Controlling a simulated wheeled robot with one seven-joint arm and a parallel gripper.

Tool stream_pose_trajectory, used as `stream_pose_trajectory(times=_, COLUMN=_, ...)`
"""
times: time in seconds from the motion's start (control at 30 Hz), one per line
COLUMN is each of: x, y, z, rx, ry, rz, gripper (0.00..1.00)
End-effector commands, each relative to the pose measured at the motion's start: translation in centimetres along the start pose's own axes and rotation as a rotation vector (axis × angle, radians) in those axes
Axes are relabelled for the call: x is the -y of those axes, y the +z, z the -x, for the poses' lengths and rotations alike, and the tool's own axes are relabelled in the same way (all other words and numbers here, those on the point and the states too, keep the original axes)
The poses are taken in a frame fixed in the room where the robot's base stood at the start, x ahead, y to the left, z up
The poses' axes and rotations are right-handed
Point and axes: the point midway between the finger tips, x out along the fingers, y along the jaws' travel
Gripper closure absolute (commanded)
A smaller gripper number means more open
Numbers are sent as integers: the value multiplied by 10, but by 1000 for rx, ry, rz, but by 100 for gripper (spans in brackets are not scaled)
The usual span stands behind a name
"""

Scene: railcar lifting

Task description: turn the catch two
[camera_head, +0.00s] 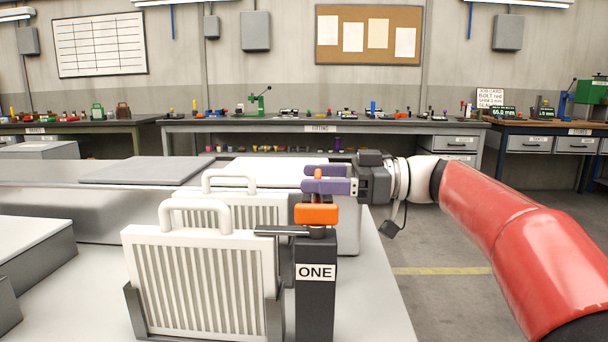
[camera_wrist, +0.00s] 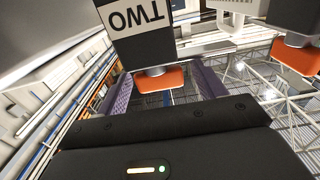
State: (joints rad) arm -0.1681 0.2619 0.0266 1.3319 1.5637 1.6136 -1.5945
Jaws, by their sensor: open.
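The post labelled TWO (camera_wrist: 140,28) is upside down at the top of the wrist view, with the orange knob of catch two (camera_wrist: 158,79) in front of it. My gripper (camera_wrist: 161,78) is open, with its purple fingers on either side of the knob. I cannot tell whether they touch it. In the head view my gripper (camera_head: 306,179) reaches in from the right, behind the nearer post ONE (camera_head: 315,300). Catch two's post is mostly hidden there.
Catch one's orange knob (camera_head: 317,214) stands close in front of my gripper, and its dark bar points left over the near white grilled panel (camera_head: 205,280). A second handled panel (camera_head: 245,208) stands behind. A fitting bench (camera_head: 330,126) is at the back.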

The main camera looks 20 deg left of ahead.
Motion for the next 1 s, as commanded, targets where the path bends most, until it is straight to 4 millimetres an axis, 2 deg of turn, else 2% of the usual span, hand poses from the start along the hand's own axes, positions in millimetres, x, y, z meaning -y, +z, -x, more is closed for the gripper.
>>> stream_pose_trajectory(times=0.1, x=0, y=-1, z=-14, rx=0, ry=-2, rz=-1, gripper=31)
stream_pose_trajectory(times=0.2, x=0, y=0, z=-21, rx=0, ry=0, rz=0, gripper=31)
stream_pose_trajectory(times=0.5, x=0, y=0, z=-22, rx=1, ry=1, rz=0, gripper=32)
stream_pose_trajectory(times=0.9, x=0, y=0, z=-22, rx=1, ry=1, rz=-1, gripper=85)
stream_pose_trajectory(times=1.0, x=0, y=0, z=-22, rx=1, ry=1, rz=-1, gripper=94)
